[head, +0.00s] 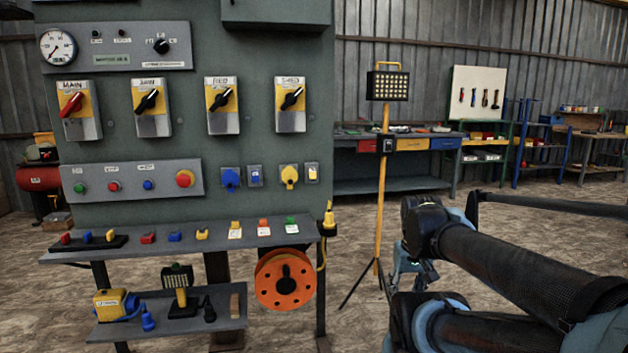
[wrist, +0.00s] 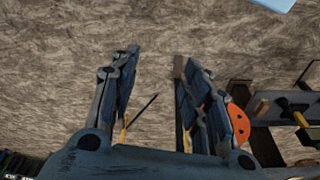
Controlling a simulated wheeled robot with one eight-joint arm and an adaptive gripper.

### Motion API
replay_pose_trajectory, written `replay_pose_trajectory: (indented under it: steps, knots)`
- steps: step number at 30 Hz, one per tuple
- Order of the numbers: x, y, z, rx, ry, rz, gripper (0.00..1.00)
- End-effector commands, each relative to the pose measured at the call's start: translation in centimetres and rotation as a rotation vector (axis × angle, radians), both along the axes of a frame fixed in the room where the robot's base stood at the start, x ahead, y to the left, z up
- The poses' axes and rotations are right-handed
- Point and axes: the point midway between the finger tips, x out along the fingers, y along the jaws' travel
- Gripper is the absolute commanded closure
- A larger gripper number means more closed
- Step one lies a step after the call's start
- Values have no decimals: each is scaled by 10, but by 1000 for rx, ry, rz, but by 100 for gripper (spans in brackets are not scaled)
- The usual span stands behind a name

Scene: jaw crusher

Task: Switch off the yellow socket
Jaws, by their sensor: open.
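The yellow socket (head: 289,176) is on the grey panel, at the lower right of its face. A small switch plate (head: 312,174) with a yellowish rocker sits just right of it; its position is too small to tell. My gripper (head: 413,268) is in front of the floor, right of the panel and apart from it, partly hidden by my arm. In the wrist view my gripper (wrist: 152,75) is open and empty, with floor between its fingers. The yellow socket does not show in the wrist view.
A blue socket (head: 230,179) with its own switch (head: 255,176) is left of the yellow one. A shelf (head: 160,241) with small coloured parts juts out below. An orange cable reel (head: 285,278) hangs under it. A lamp tripod (head: 381,200) stands between panel and arm.

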Motion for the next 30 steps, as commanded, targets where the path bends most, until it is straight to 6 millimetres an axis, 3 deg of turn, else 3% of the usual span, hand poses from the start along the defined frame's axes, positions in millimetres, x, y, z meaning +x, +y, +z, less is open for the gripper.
replay_pose_trajectory:
  steps: [2,5,14,20,24,30]
  knots:
    - [4,0,4,-5,-21,3,55]
    - [29,3,16,-21,-72,5,55]
    - [156,34,86,-51,-369,44,55]
    - [240,80,136,-23,-578,92,55]
    - [291,126,170,21,-720,137,55]
    - [342,190,208,98,-880,201,55]
